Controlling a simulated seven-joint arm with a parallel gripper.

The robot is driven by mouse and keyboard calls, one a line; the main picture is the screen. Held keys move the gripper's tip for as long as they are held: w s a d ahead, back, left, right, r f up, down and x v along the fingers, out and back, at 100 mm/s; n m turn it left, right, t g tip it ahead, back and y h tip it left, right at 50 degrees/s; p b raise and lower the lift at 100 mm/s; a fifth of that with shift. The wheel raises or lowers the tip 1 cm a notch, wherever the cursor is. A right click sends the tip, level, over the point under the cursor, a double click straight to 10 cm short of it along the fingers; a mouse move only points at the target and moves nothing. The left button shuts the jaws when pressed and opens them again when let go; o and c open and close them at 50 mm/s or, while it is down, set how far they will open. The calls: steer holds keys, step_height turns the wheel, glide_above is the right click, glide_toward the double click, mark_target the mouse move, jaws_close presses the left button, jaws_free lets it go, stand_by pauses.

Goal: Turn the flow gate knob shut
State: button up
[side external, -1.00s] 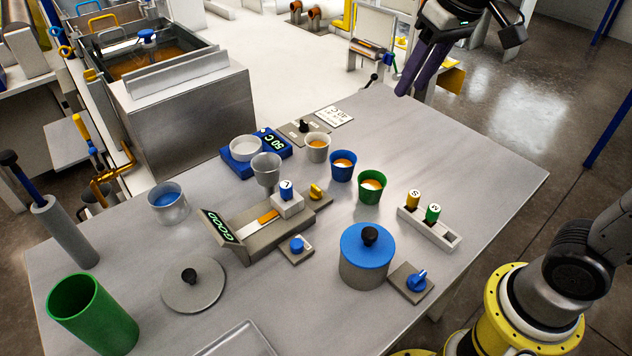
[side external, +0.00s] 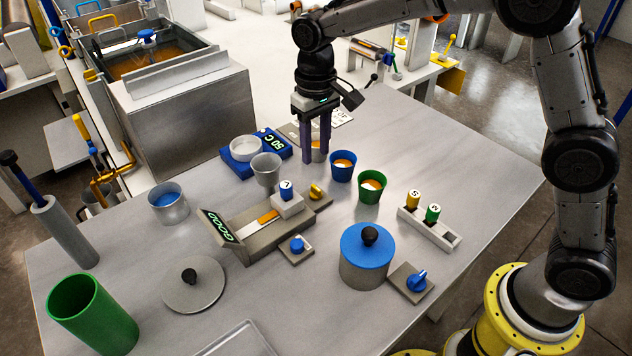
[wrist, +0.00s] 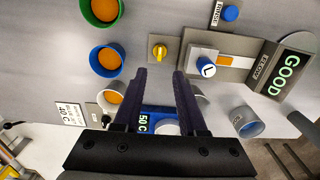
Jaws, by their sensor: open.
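A yellow knob (side external: 316,191) sits on a small grey plate beside the long grey gauge block (side external: 250,236) with the green GOOD display. In the wrist view the yellow knob (wrist: 158,52) lies just beyond the fingertips, roughly between them. My gripper (side external: 316,160) hangs fingers down above the table, behind the yellow knob and in front of a pale cup that it partly hides. In the wrist view my gripper (wrist: 160,75) is open, with nothing held between its dark fingers. No label saying flow gate is legible on the yellow knob's plate.
A blue cup (side external: 343,165) and a green cup (side external: 370,186) stand right of the yellow knob. A grey cup (side external: 266,170) stands left. Other knobs are blue (side external: 297,244), blue beside the lidded pot (side external: 417,279), and black (wrist: 106,120).

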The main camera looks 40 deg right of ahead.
mark_target(316, 187)
step_height(316, 187, down, 10)
stand_by(0.4)
jaws_close()
